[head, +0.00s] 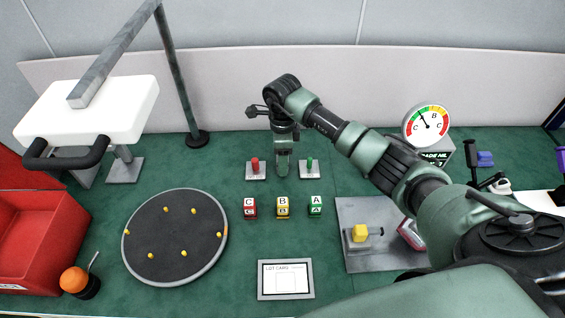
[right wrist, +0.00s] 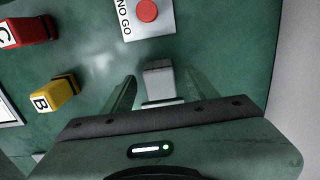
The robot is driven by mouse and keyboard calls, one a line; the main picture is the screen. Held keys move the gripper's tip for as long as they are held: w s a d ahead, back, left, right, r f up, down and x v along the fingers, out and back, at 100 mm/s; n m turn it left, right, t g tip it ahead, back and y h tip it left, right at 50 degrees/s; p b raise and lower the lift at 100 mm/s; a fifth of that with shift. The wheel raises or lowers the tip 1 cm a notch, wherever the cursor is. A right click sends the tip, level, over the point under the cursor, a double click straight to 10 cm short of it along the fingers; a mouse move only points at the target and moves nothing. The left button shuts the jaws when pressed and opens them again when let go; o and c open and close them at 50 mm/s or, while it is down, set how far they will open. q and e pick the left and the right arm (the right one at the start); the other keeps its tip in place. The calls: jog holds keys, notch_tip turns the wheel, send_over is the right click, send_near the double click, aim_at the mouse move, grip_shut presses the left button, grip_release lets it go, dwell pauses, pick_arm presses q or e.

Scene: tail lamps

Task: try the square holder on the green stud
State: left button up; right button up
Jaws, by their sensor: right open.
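The green stud (head: 309,161) stands upright on a small pale plate (head: 309,174) at the back middle of the bench. My right gripper (head: 284,172) points down just left of that plate, between it and the red stud's plate. In the right wrist view its two fingers (right wrist: 160,92) are apart. A grey square-ended block (right wrist: 158,76) shows between them, with gaps at its sides; it may be the square holder, but I cannot be sure. The green stud is not seen in the wrist view. My left gripper is not in view.
A red stud (head: 255,164) stands on the NO GO plate (right wrist: 162,28). Lettered C, B (head: 283,207) and A blocks stand in front. A round dark tray (head: 175,245) with yellow pieces is left; a grey fixture (head: 375,258) is right. A dial gauge (head: 426,124) stands behind.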

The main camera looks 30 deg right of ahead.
jog(key=c, duration=1)
grip_shut()
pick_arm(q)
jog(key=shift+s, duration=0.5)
